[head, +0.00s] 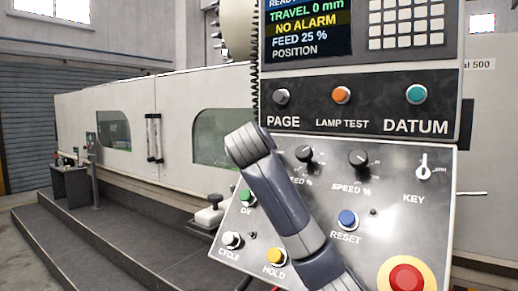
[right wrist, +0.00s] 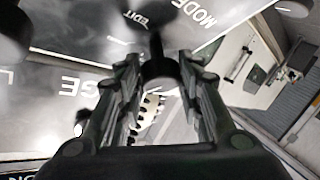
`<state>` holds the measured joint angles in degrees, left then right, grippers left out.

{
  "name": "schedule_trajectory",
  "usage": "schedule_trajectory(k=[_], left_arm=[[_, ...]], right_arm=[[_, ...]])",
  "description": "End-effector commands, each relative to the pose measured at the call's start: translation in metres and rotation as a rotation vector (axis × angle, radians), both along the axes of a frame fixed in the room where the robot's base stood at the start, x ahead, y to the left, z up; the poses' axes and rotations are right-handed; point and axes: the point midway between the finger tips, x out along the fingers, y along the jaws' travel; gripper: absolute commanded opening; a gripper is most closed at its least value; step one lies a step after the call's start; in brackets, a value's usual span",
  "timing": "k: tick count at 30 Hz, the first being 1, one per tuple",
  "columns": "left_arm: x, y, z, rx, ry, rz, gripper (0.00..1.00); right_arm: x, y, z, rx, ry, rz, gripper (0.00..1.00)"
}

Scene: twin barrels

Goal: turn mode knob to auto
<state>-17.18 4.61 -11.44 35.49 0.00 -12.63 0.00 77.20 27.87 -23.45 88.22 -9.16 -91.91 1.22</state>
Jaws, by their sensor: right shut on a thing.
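No AUTO label is readable, and I cannot tell which setting the knob points to. In the head view my right arm covers the panel's left part, hiding the knob and the gripper. My left gripper is not in view.
The panel carries a FEED knob (head: 304,154), a SPEED knob (head: 358,159), a KEY switch (head: 424,166), a blue RESET button (head: 348,219) and a red button (head: 406,278). Above are PAGE, LAMP TEST and DATUM buttons and a screen (head: 309,28). A long machine (head: 130,130) stands behind.

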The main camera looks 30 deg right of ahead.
Motion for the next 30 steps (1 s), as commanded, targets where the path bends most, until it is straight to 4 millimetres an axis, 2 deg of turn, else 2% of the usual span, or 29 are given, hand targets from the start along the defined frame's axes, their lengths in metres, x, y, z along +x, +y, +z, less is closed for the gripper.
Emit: schedule_trajectory(k=[3,12,30], left_arm=[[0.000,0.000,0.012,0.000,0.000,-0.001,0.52],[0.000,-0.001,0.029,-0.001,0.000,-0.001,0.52],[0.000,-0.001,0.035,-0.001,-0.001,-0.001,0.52]], right_arm=[[0.000,-0.001,0.005,-0.028,0.068,0.059,0.10],[-0.001,-0.002,0.006,-0.083,0.194,0.166,0.10],[-0.001,-0.002,0.003,-0.107,0.248,0.211,0.10]])
